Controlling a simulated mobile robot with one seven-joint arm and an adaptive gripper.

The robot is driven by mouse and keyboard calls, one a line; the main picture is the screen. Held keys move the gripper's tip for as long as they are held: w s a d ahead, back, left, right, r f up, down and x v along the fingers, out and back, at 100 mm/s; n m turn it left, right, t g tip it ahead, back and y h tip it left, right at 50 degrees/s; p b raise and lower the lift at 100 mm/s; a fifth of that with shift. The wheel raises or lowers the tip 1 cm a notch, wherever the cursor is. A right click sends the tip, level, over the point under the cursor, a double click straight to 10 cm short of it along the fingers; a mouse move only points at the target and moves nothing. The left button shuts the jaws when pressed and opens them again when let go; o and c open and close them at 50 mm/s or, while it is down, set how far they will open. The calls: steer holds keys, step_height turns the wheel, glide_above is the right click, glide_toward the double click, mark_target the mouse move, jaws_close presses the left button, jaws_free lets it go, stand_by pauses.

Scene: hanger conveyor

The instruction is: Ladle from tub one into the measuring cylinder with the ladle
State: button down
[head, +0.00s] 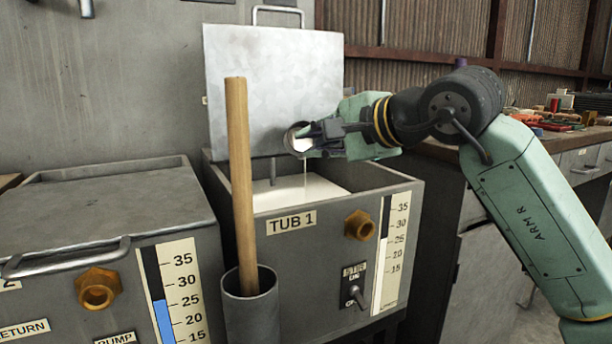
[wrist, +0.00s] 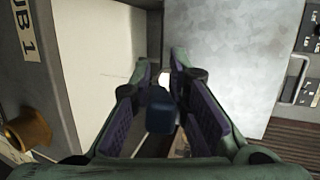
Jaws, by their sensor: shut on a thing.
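Tub one (head: 345,230), labelled TUB 1, stands open with white liquid (head: 295,190) inside. My gripper (head: 325,133) is over the tub and shut on the ladle. The ladle's round metal cup (head: 297,139) is above the liquid, its mouth turned toward the camera, with a thin white stream or drip below it. In the wrist view, the dark ladle grip (wrist: 161,110) sits between my fingers (wrist: 165,88), and the cup is mostly hidden. I cannot make out the measuring cylinder in either view.
The raised metal lid (head: 265,85) stands behind the tub opening. A wooden stick (head: 240,170) stands in a grey tube holder (head: 250,310) before the tub's left side. A closed tub (head: 100,205) is at left; a cluttered bench (head: 575,140) is at right.

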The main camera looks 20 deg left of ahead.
steer(key=shift+s+d+f+n+t+y+b, duration=0.15)
steer(key=shift+f+t+y+b, duration=0.2)
steer(key=shift+f+b, duration=1)
steer(key=shift+s+d+f+n+t+y+b, duration=0.15)
steer(key=shift+f+y+b, duration=0.35)
steer(key=shift+b, duration=1.5)
steer(key=shift+f+n+t+y+b, duration=0.45)
steer(key=shift+f+b, duration=1.15)
steer(key=shift+b, duration=1.1)
step_height(320, 180, up, 10)
steer(key=w+a+m+g+h+p, duration=0.1)
steer(key=m+g+h+p, duration=0.1)
steer(key=p, duration=1.7)
steer(key=shift+w+r+g+h, duration=0.15)
steer(key=shift+g+h, duration=0.2)
steer(key=shift+h, duration=0.45)
steer(key=shift+a, duration=0.1)
